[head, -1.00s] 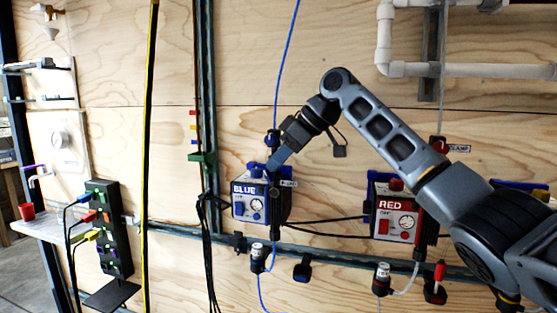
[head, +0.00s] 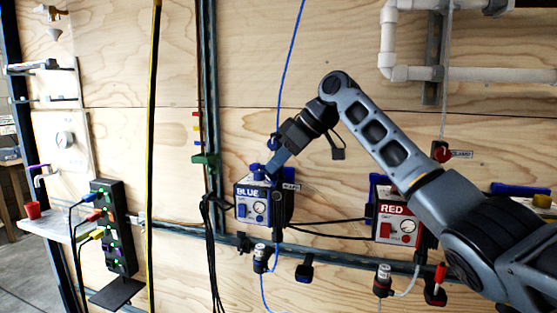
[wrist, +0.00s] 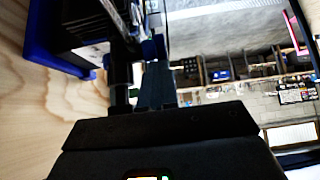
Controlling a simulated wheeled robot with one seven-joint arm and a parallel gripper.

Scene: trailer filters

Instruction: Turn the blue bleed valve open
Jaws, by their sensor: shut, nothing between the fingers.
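The blue unit (head: 240,214), a box marked BLUE with a gauge and a dial, is mounted on the plywood wall left of centre. A blue knob (head: 258,170) sits on its top; I cannot tell whether this is the bleed valve. My gripper (head: 271,172) points down and left at the box's top right, close to the knob. The gripper is shut and empty; its tips partly cover that area. In the wrist view, my narrow fingers (wrist: 157,85) reach up beside dark fittings and a small blue part (wrist: 149,48). Contact cannot be made out.
A red unit (head: 398,231) hangs to the right, below my arm. Black cables (head: 211,250) hang to the left. A rail (head: 340,257) with regulators crosses below.

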